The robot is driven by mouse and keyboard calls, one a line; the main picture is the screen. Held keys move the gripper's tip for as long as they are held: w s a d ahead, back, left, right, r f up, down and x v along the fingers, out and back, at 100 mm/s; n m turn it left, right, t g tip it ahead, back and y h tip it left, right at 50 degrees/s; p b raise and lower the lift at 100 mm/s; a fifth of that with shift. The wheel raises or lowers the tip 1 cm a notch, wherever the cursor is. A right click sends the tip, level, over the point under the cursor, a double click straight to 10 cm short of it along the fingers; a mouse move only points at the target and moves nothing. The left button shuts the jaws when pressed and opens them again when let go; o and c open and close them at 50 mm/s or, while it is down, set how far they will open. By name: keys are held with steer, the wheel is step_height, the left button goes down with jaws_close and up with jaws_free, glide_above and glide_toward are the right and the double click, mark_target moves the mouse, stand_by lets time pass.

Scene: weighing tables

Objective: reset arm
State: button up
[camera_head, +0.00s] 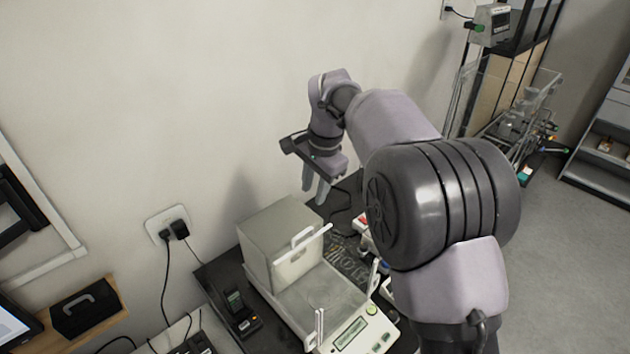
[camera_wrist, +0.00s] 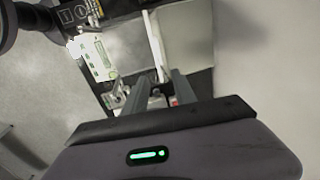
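My gripper (camera_head: 314,190) hangs at the end of my bent arm, with its fingers pointing down. It is in the air above and behind the weighing balance (camera_head: 283,244), near the wall. In the wrist view my gripper (camera_wrist: 159,78) has its two fingers apart with nothing held between them. The balance, with a box-like draft shield and a front display, stands on a dark table; it also shows in the wrist view (camera_wrist: 187,38). My arm hides part of the table to the right of the balance.
A wall outlet (camera_head: 168,224) with plugs and cables is left of the balance. A small black device (camera_head: 240,313) stands beside it. A black case (camera_head: 84,309) sits on a wooden shelf at left. A rack with equipment (camera_head: 505,85) stands at the back right. Open floor lies at right.

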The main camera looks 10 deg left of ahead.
steer(key=shift+s+d+r, duration=0.1)
steer(key=shift+d+r, duration=0.05)
steer(key=shift+r, duration=0.7)
steer(key=s+d+f+n+t+b, duration=0.2)
steer(key=s+d+f+t+b, duration=0.15)
steer(key=s+d+b, duration=1.2)
steer(key=s+d+f+b, duration=0.2)
steer(key=s+f+b, duration=0.1)
steer(key=s+f, duration=0.4)
steer(key=s+d+f+n+b, duration=0.1)
steer(key=s+d+f+b, duration=0.1)
steer(key=s+f, duration=0.4)
steer(key=s+t+b, duration=0.1)
steer(key=s, duration=0.2)
steer(key=shift+d+f, duration=0.15)
steer(key=shift+f, duration=0.2)
steer(key=shift+s, duration=0.1)
